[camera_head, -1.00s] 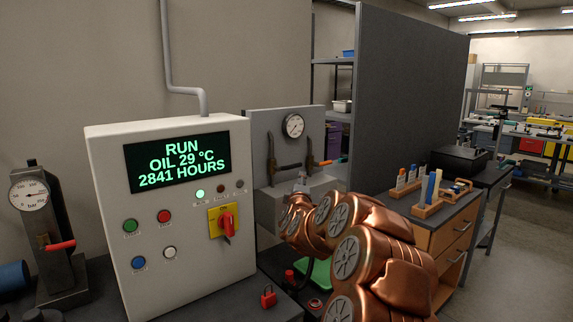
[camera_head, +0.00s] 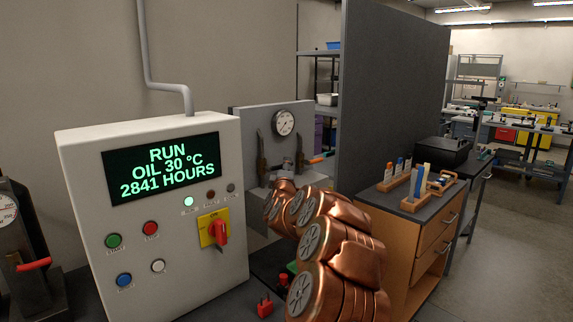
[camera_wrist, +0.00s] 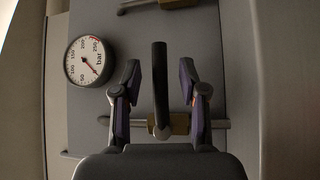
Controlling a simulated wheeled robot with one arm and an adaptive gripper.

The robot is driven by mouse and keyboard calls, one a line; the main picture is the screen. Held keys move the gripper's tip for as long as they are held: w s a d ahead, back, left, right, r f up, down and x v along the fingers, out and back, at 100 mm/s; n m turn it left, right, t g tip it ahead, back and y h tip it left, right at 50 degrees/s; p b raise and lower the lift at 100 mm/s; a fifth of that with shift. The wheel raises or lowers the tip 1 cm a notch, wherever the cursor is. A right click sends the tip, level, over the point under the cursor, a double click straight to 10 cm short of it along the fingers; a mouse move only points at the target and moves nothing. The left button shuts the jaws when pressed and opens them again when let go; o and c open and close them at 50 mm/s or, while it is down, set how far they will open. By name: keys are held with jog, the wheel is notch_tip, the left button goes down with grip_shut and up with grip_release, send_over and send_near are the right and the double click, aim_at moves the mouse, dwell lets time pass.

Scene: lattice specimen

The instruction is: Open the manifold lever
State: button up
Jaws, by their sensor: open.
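In the wrist view a black lever handle (camera_wrist: 160,75) stands lengthwise from a brass valve body (camera_wrist: 180,123) on a grey pipe. My gripper (camera_wrist: 159,80) is open, with one purple-padded finger on each side of the handle. Gaps show between the handle and both fingers. The grey manifold panel (camera_head: 240,115) stands behind the control box in the head view, with a round pressure gauge (camera_head: 284,123) and dark upright parts below it. The gauge also shows at left in the wrist view (camera_wrist: 83,60).
A control box (camera_head: 75,190) with a lit display stands close at left. A dark partition (camera_head: 395,100) rises behind my arm. A wooden drawer cabinet (camera_head: 400,235) with tool racks stands right. A second brass valve (camera_wrist: 178,3) shows at the wrist view's top edge.

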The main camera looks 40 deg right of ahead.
jog(key=shift+p+x, duration=0.3)
jog(key=shift+x, duration=1.1)
grip_shut()
